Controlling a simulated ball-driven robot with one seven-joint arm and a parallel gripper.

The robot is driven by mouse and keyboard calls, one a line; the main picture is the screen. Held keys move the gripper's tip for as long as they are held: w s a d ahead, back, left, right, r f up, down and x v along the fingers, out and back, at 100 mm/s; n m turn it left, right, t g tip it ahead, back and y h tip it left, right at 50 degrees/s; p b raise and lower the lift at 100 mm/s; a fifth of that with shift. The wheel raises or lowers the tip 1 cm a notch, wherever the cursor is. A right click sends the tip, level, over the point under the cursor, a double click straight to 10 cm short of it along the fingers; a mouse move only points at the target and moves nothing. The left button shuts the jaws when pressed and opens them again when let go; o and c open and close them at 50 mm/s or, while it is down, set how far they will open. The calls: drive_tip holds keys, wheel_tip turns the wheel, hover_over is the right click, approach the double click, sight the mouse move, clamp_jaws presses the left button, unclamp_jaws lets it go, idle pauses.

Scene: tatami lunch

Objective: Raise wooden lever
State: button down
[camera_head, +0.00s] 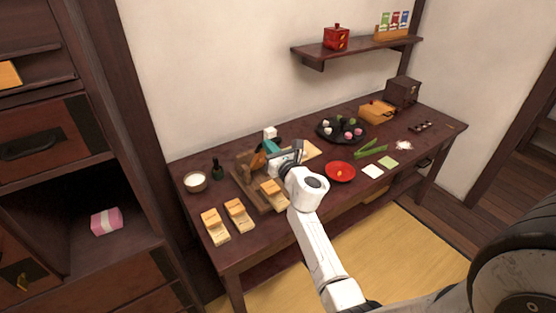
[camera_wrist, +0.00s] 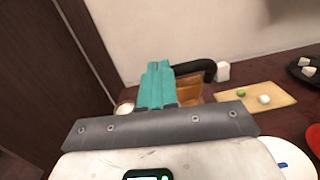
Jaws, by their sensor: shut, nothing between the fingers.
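My gripper (camera_head: 270,147) has teal fingers, shut together and empty, over the left part of the table. The closed fingers also show in the wrist view (camera_wrist: 157,68). An orange-brown wooden piece (camera_head: 258,161), which looks like the wooden lever, is just left of and below the fingers in the head view. In the wrist view a brown wooden part (camera_wrist: 188,91) shows right behind the fingers, with a dark curved piece (camera_wrist: 205,68) by it. The fingers hide part of it, and I cannot tell whether they touch it. A wooden board (camera_head: 244,179) lies below.
Wooden blocks (camera_head: 238,214) stand along the front left edge. A white bowl (camera_head: 195,181) and a dark green bottle (camera_head: 217,170) are at the left. A red plate (camera_head: 340,171) and a black plate (camera_head: 325,135) with small pieces lie to the right. The wall rises behind the table.

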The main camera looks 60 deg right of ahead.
drive_tip(key=w+d+r, duration=0.4)
drive_tip(key=w, duration=0.3)
drive_tip(key=shift+w+d+r, duration=0.25)
drive_tip(key=shift+w+d, duration=0.15)
drive_tip(key=shift+f, duration=0.1)
idle(0.6)
